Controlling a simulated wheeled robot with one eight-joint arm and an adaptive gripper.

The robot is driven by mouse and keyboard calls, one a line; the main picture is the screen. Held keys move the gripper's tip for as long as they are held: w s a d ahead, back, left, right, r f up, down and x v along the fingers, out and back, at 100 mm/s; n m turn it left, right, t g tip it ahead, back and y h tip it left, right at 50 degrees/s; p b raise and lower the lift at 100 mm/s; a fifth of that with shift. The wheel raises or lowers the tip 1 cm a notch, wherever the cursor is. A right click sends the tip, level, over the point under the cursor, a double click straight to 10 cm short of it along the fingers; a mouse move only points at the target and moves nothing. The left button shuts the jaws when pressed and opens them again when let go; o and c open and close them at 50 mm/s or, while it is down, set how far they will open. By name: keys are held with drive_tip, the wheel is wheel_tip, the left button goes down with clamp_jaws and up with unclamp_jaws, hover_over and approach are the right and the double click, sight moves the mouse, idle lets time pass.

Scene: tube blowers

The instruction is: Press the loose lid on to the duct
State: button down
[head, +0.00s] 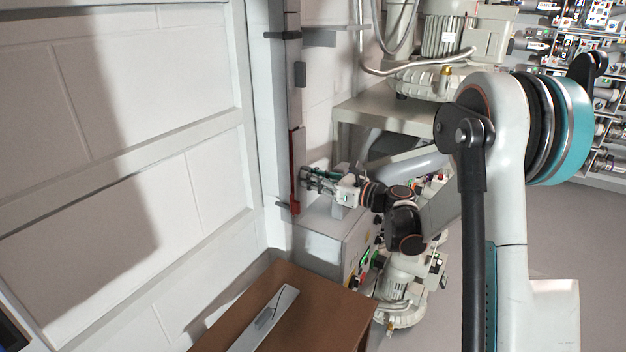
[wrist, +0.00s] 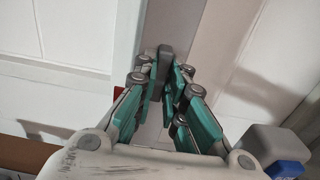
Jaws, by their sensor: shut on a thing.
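The grey duct (head: 295,95) runs upright along the wall edge in the head view. A small red patch (wrist: 118,92) shows left of the fingers.
A brown table (head: 330,305) with a light flat strip (head: 265,318) on it stands below. A grey control box (head: 335,240) stands just below my gripper. Blower machinery (head: 445,40) is behind on the right. Floor at the right is clear.

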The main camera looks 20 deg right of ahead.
drive_tip(key=shift+w+a, duration=0.35)
idle(0.6)
drive_tip(key=c, duration=1.6)
unclamp_jaws()
drive_tip(key=shift+o, duration=0.2)
